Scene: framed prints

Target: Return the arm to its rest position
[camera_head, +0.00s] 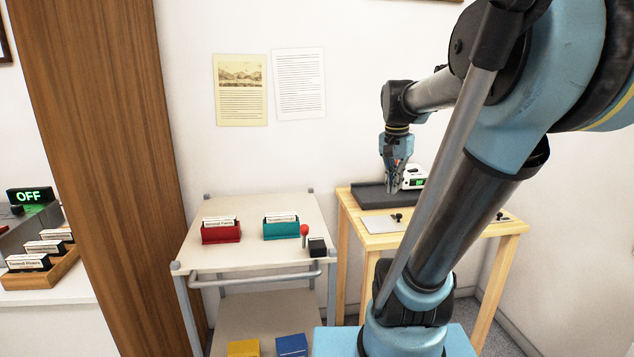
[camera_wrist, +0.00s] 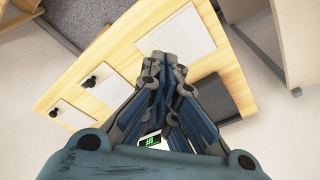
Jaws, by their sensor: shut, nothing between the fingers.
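My arm reaches up and across the right side of the head view. My gripper (camera_head: 392,188) hangs fingers down over the back of a light wooden table (camera_head: 510,228), near a dark tray or pad (camera_head: 371,197). In the wrist view my gripper (camera_wrist: 172,62) has its fingers together with nothing between them. The table top (camera_wrist: 107,60) lies below it. A white device with a green display (camera_head: 414,178) stands right beside the gripper in the head view; its display also shows in the wrist view (camera_wrist: 152,142), partly hidden by the fingers.
A grey cart (camera_head: 255,258) stands left of the table, with a red card box (camera_head: 221,231), a teal card box (camera_head: 281,227) and a red-knobbed lever (camera_head: 304,233). A wooden post (camera_head: 105,150) rises at left.

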